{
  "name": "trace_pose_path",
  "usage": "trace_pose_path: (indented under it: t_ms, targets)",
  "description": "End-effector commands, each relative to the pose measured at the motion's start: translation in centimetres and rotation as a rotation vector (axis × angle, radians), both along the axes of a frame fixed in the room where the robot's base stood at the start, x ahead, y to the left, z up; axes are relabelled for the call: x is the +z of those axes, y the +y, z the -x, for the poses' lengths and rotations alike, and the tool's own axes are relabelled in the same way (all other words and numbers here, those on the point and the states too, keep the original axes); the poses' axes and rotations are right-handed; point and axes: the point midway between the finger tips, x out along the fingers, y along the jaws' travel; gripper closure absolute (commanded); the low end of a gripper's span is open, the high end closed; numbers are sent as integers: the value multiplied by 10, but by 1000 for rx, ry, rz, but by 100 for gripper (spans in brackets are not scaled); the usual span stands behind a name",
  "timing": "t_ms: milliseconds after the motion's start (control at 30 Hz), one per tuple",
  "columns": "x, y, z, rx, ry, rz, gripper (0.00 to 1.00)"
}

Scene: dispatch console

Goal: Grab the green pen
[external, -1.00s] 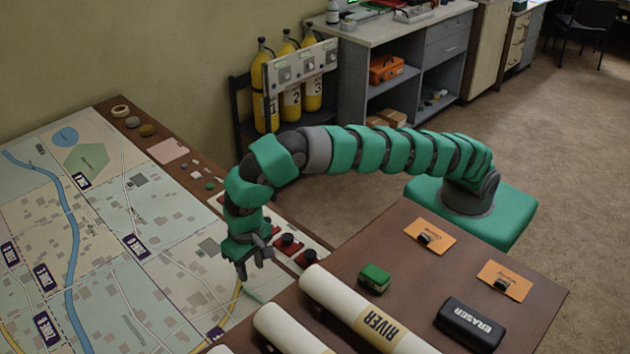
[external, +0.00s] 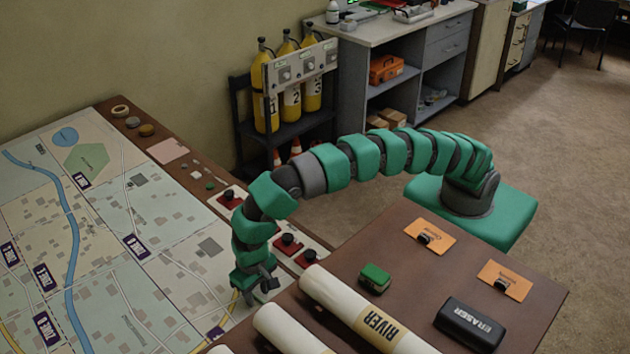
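My gripper (external: 260,292) is low over the lower right part of the map, close to the table edge and the paper rolls. Its fingers look spread apart. The green pen is not clearly visible now; the gripper covers the spot where a thin pale green piece showed before. I cannot tell whether the fingers touch it.
Rolled papers, one the RIVER roll (external: 365,318), lie just right of my gripper. Red-based black knobs (external: 288,241) stand behind it. A green block (external: 375,278), the black eraser (external: 470,324) and orange cards (external: 430,236) sit on the brown table. The map's (external: 110,235) middle is flat and open.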

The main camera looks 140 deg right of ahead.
Motion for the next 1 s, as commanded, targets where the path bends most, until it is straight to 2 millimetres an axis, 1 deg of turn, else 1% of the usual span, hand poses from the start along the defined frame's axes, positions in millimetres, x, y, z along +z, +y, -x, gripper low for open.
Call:
trace_pose_path:
  t_ms: [67, 267, 300, 400, 767, 867, 1000]
  targets:
    - [-4, 0, 0, 0, 0, 0, 63]
    - [-5, 0, 0, 0, -1, 0, 63]
    - [-5, 0, 0, 0, -1, 0, 74]
    - [-5, 0, 0, 0, 0, 0, 100]
    - [-3, 0, 0, 0, 0, 0, 100]
    - [1, 0, 0, 0, -1, 0, 100]
    - [15, 0, 0, 0, 0, -1, 100]
